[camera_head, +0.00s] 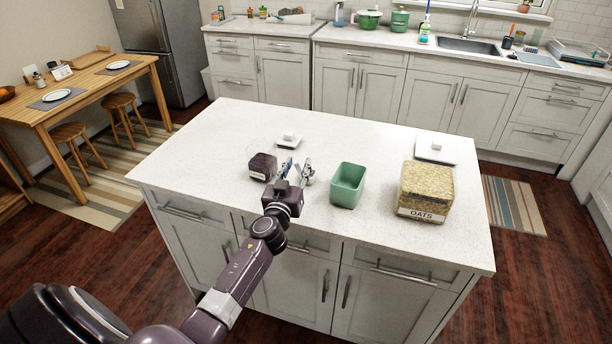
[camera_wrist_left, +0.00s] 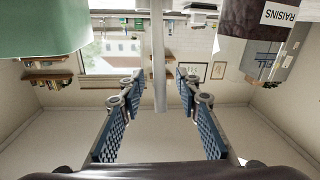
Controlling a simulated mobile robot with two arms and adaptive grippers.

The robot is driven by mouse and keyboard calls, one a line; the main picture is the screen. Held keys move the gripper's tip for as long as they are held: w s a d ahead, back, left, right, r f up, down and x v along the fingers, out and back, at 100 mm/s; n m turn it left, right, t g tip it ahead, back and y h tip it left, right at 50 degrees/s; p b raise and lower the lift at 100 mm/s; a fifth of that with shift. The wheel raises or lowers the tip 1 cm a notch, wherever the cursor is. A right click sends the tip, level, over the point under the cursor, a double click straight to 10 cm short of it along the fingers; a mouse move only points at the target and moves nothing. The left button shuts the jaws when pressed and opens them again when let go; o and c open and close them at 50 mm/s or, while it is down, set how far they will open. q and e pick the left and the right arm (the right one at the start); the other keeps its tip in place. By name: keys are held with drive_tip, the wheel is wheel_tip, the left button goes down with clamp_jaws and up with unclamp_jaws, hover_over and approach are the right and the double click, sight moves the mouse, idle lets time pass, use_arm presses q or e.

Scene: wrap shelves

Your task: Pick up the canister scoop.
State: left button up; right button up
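My left gripper (camera_head: 297,163) is over the island, between the dark raisins canister (camera_head: 262,167) and the green canister (camera_head: 347,184). In the left wrist view, which looks upside down, my left gripper (camera_wrist_left: 157,95) has its two blue-padded fingers spread apart, with nothing clearly held. The green canister (camera_wrist_left: 40,28) is at the upper left there, and the raisins canister (camera_wrist_left: 255,35) at the upper right. A slim grey bar (camera_wrist_left: 158,60) shows between the fingers; I cannot tell whether it is the scoop. No scoop is clearly recognisable in the head view. My right gripper is out of view.
The oats canister (camera_head: 425,192) stands at the right of the white island top (camera_head: 205,150). A small white lid (camera_head: 289,141) lies behind my gripper and a larger lid (camera_head: 436,152) behind the oats. The island's left part and far middle are clear.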

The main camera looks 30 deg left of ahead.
use_arm(q)
clamp_jaws()
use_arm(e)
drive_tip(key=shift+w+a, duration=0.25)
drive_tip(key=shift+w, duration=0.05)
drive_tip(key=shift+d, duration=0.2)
